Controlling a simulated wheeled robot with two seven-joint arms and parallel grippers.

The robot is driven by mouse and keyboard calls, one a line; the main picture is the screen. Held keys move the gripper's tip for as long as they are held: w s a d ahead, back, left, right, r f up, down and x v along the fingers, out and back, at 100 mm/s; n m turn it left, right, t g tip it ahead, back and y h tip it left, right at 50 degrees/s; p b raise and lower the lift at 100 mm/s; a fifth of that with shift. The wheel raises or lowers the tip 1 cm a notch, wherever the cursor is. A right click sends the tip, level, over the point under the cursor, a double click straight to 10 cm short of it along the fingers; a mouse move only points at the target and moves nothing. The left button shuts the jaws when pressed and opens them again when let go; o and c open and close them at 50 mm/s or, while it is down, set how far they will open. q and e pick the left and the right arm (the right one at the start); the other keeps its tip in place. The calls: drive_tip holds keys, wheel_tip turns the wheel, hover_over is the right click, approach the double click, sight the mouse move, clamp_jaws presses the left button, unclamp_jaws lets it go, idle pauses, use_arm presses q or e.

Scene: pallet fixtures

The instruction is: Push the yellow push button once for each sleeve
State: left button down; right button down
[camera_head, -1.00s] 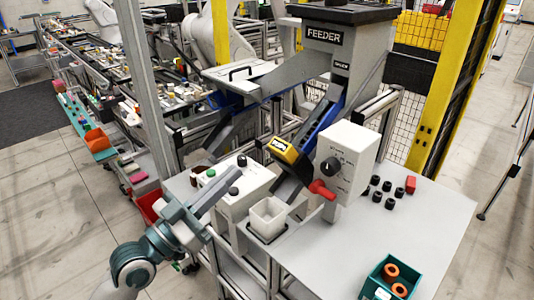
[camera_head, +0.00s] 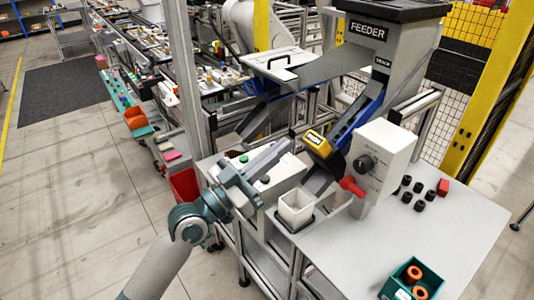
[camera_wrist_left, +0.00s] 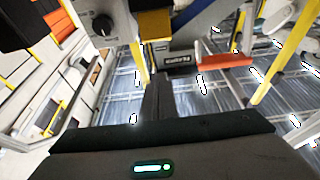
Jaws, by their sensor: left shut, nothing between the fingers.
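My left gripper (camera_head: 282,150) is shut and empty, reaching over the white control box (camera_head: 290,172). Its closed fingers also show in the left wrist view (camera_wrist_left: 158,98). A green button (camera_head: 243,158) and a black button (camera_head: 265,179) show on the box beside the gripper. I cannot make out a yellow push button on the box; the gripper covers part of its top. A yellow block (camera_head: 319,143) is at the lower end of the blue feeder chute (camera_head: 352,122). Several black cylinders (camera_head: 405,181), possibly sleeves, stand on the table at right. My right gripper is not in view.
A white square cup (camera_head: 296,208) stands in front of the control box. A white knob box (camera_head: 382,150) with a red handle (camera_head: 352,187) is right of it. The grey feeder (camera_head: 385,55) stands behind. A teal bin (camera_head: 403,272) holds orange rings. The table's front middle is clear.

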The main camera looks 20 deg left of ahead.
sight(315, 152)
use_arm(q)
drive_tip(key=w+d+f+p, duration=0.1)
drive_tip(key=w+d, duration=0.2)
drive_tip(key=w, duration=0.2)
drive_tip(key=shift+w+d+f+p, duration=0.35)
drive_tip(key=shift+d+p, duration=0.05)
drive_tip(key=f+b, duration=0.1)
drive_tip(key=w+d+f+b, duration=0.1)
drive_tip(key=f+b, duration=0.1)
drive_tip(key=w+f+b, duration=0.1)
drive_tip(key=shift+w+d+f, duration=0.1)
drive_tip(key=shift+d+f, duration=0.1)
drive_tip(key=shift+d, duration=0.1)
drive_tip(key=shift+f, duration=0.2)
idle(0.9)
drive_tip(key=shift+r, duration=0.15)
